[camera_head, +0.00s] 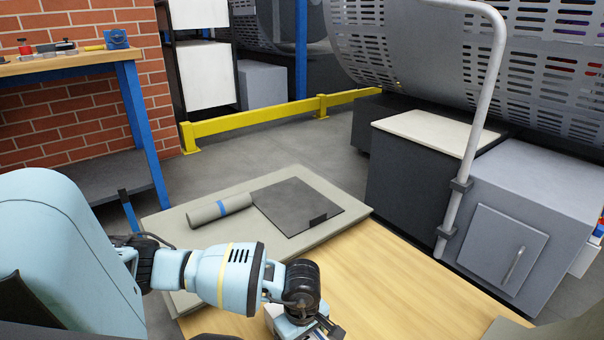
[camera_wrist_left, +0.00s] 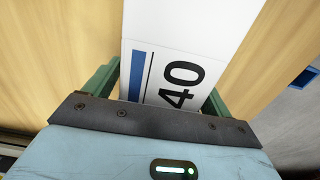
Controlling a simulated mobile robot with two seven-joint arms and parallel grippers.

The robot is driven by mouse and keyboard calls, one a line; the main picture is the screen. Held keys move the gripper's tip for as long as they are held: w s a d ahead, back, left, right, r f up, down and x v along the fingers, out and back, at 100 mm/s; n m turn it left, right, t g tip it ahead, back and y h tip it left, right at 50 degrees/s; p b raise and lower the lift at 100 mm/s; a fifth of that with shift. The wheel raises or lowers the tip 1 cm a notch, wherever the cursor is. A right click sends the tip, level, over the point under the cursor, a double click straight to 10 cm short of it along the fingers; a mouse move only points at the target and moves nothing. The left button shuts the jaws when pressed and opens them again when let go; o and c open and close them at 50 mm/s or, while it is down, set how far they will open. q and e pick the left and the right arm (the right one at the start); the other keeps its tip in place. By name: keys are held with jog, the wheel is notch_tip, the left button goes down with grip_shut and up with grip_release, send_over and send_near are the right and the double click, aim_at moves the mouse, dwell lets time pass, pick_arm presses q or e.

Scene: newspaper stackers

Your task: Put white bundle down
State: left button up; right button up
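The white bundle (camera_wrist_left: 172,50) fills the middle of the left wrist view, with a blue stripe and a black "40" on it. My left gripper (camera_wrist_left: 160,98) has its two green fingers on either side of the bundle, seemingly touching it. In the head view my left gripper (camera_head: 308,330) is at the bottom edge, over the wooden table (camera_head: 400,285). Only a small pale part of the bundle (camera_head: 272,314) shows there; the wrist hides the rest. Whether its underside touches the table I cannot tell. My right gripper is not in view.
A grey board (camera_head: 175,225) beyond the wood carries a grey roll (camera_head: 220,209) with a blue band and a dark flat mat (camera_head: 297,205). A grey cabinet (camera_head: 525,225) and upright pipe (camera_head: 470,140) border the right side. Wood right of my gripper is clear.

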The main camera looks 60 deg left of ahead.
pick_arm(q)
jog(key=shift+r, duration=0.1)
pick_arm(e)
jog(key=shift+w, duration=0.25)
pick_arm(q)
jog(key=shift+r, duration=0.3)
notch_tip(320, 180, up, 11)
jog(key=p, duration=0.4)
jog(key=shift+r, duration=0.3)
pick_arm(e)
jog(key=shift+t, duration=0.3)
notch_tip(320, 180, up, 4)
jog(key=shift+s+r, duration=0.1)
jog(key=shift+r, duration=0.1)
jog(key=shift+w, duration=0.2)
